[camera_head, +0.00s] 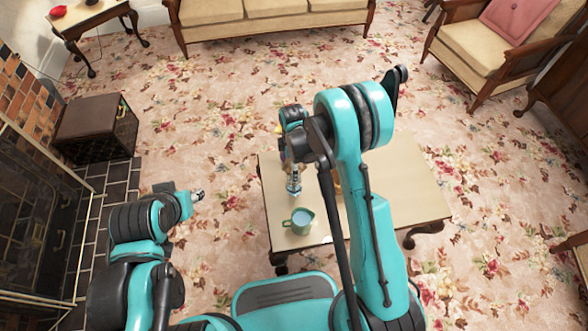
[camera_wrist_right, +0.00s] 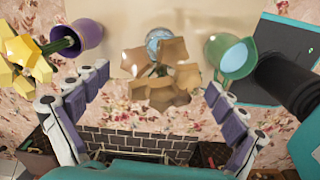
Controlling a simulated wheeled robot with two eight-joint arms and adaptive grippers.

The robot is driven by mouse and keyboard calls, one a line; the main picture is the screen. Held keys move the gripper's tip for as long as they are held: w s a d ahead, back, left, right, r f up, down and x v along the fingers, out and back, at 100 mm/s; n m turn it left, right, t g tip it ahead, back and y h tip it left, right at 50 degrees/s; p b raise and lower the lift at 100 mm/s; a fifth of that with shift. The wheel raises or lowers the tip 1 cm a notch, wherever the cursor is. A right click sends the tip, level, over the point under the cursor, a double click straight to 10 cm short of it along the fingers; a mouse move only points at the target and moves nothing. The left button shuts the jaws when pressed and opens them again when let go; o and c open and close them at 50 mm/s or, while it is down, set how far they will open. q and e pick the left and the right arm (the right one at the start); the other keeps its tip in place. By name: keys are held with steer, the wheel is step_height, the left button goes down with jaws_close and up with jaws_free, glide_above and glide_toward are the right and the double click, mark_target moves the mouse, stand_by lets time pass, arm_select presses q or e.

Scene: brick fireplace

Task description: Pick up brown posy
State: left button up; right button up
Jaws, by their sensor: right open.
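The brown posy (camera_wrist_right: 160,78), a bunch of broad brown petals, shows in the middle of the right wrist view. A pale blue glass-like vessel (camera_wrist_right: 158,38) is partly hidden behind it. My right gripper (camera_wrist_right: 158,86) is open, with one finger on each side of the posy and gaps showing between fingers and petals. In the head view my right arm reaches over the cream table (camera_head: 405,190) and hides much of its top; I cannot make out the posy there. My left gripper (camera_head: 197,195) is left of the table, too small to tell its opening.
A green mug (camera_head: 302,218) stands on the near part of the table; it also shows right of the posy in the wrist view (camera_wrist_right: 232,58). A purple vase (camera_wrist_right: 85,38) with yellow flowers (camera_wrist_right: 25,65) is left of the posy. Open carpet surrounds the table.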

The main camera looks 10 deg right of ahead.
steer(key=shift+r, duration=0.1)
steer(key=c, duration=1.2)
